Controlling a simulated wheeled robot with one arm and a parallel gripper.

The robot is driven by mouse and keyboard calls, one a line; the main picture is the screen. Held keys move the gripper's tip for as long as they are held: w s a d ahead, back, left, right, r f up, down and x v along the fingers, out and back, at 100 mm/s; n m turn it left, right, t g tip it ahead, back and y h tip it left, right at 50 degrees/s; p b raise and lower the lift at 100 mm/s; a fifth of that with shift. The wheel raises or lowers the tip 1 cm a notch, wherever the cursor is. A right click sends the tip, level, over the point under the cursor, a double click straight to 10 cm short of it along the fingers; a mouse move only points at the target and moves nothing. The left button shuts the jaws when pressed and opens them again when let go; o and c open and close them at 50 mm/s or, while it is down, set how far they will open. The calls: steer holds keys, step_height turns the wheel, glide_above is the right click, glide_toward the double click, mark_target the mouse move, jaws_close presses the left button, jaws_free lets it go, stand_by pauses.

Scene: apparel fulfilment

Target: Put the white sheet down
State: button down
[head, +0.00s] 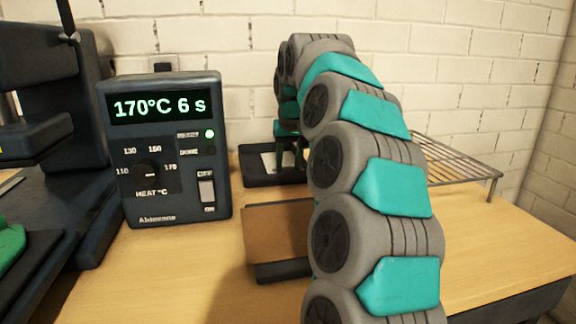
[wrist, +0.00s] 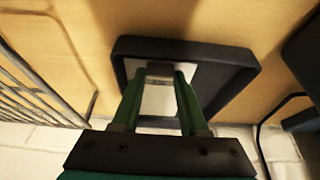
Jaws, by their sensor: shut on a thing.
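My gripper (head: 289,150) is at the back of the table, partly hidden behind my own arm in the head view. It is pointed down over a black tray (head: 252,181). The white sheet (head: 268,162) shows as a small pale patch at the tray, beside the fingers. In the wrist view my gripper (wrist: 160,72) is shut on the white sheet (wrist: 205,78), which lies within the outline of the black tray (wrist: 243,59). I cannot tell whether the sheet touches the tray floor.
A control box (head: 165,150) reading 170°C 6 s stands left, beside a dark heat press (head: 40,95) with green cloth (head: 10,242). A brown panel (head: 275,235) on a dark base is in front of the tray. A wire rack (head: 460,160) stands right. The right front table is clear.

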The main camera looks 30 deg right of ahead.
steer(key=shift+f, duration=0.1)
steer(key=shift+c, duration=2.2)
jaws_free()
steer(key=shift+r, duration=0.25)
steer(key=v, duration=1.1)
steer(key=shift+r, duration=0.35)
steer(key=shift+s, duration=0.15)
